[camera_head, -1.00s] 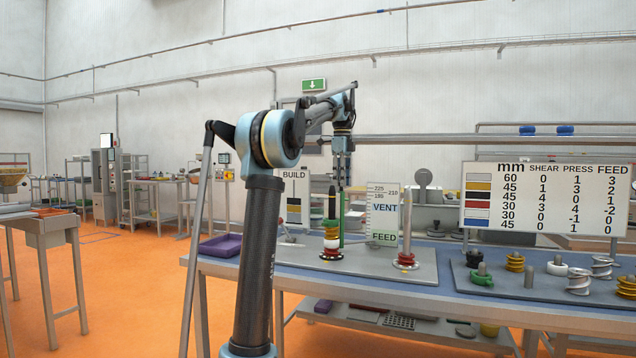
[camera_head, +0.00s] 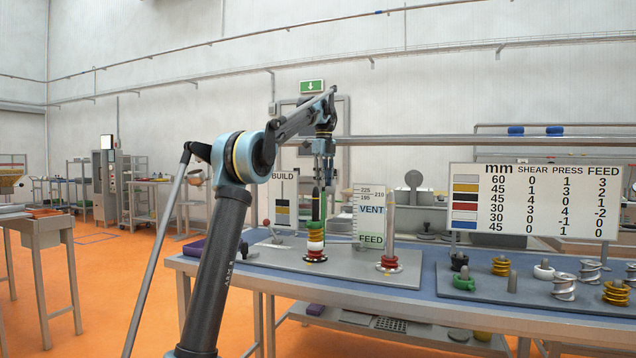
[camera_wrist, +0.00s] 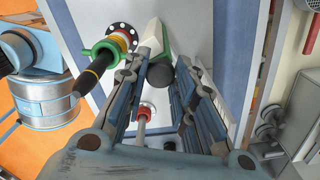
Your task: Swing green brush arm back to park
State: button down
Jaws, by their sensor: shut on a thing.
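My gripper (camera_head: 323,178) hangs over the bench. In the wrist view its fingers (camera_wrist: 168,88) are shut on the dark grip (camera_wrist: 160,75) of the green brush arm (camera_wrist: 165,45). In the head view the green arm (camera_head: 323,205) shows as a thin upright strip just right of the left shaft (camera_head: 315,201). That shaft has a dark pointed tip and stands upright with green, white and red rings (camera_head: 315,246) low on it. The fingers hide part of the grip, and its exact contact is hard to see.
A second, bare-topped shaft (camera_head: 389,229) with a red ring stands to the right. BUILD (camera_head: 284,198) and VENT/FEED (camera_head: 369,218) boards stand behind. Loose screw elements (camera_head: 563,286) occupy the right plate. A purple tray (camera_head: 194,247) sits at the bench's left end.

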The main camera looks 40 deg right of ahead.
jog(key=shift+w+a, duration=0.15)
jog(key=shift+w, duration=0.1)
jog(key=c, duration=1.3)
grip_release()
jog(key=shift+w+a, duration=0.1)
jog(key=shift+r, duration=3.65)
